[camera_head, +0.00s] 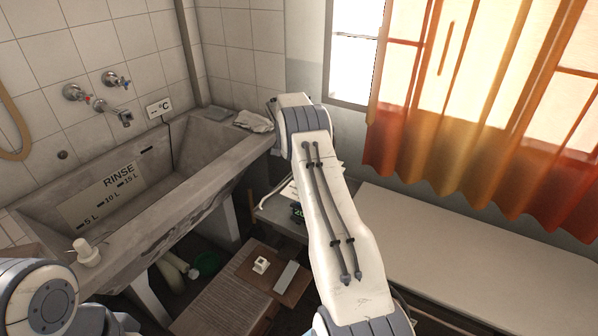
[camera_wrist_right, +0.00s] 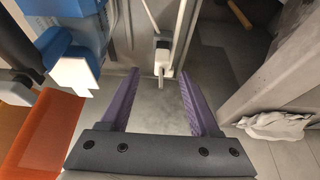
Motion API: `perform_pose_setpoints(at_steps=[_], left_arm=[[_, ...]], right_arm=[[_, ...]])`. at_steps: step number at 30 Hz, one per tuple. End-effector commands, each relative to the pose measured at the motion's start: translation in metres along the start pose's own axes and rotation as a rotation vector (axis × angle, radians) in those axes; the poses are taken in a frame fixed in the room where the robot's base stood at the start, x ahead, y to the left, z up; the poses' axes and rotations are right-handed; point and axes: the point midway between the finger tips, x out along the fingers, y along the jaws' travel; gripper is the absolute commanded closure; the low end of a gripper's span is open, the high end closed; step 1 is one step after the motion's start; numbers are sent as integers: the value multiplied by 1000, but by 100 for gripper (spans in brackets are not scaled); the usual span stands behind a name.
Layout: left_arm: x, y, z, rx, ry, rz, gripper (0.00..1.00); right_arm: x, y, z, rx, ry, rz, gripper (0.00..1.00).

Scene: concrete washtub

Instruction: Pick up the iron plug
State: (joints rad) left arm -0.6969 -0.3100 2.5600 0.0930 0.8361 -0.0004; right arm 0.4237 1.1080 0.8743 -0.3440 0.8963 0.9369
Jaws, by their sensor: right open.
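What looks like the iron plug is a small white and dark piece (camera_wrist_right: 163,50) with a pale prong, on a cord, in the right wrist view. It lies between and just beyond the fingertips of my right gripper (camera_wrist_right: 160,76). The purple fingers are open and apart, with nothing held; contact with the plug cannot be told. A blue and white body (camera_wrist_right: 75,50), possibly the iron, is left of the fingers. In the head view my right arm hides its gripper and the plug. Only part of my left arm shows at lower left; its gripper is out of view.
The concrete washtub (camera_head: 205,205) stands at left, with a grey cloth (camera_head: 254,121) on its corner and a small white object (camera_head: 87,252) on its near rim. A pale bench top (camera_head: 470,250) at right is clear.

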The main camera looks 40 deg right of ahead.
Motion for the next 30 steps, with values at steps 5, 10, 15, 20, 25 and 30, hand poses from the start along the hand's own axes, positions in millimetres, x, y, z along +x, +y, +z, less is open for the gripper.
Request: perform_pose_setpoints(at_steps=[5, 10, 15, 20, 25, 30], left_arm=[[-2, 0, 0, 0, 0, 0, 50], [-6, 0, 0, 0, 0, 0, 50], [-7, 0, 0, 0, 0, 0, 50], [-7, 0, 0, 0, 0, 0, 50], [-7, 0, 0, 0, 0, 0, 50], [-7, 0, 0, 0, 0, 0, 50]], right_arm=[[13, -1, 0, -1, -1, -1, 38], [35, -2, -1, 0, -2, 0, 38], [56, -2, -2, -1, -1, -2, 38], [62, -2, -2, -1, 0, -2, 38], [61, -2, -2, -1, 0, -2, 38], [61, -2, -2, -1, 0, -1, 100]])
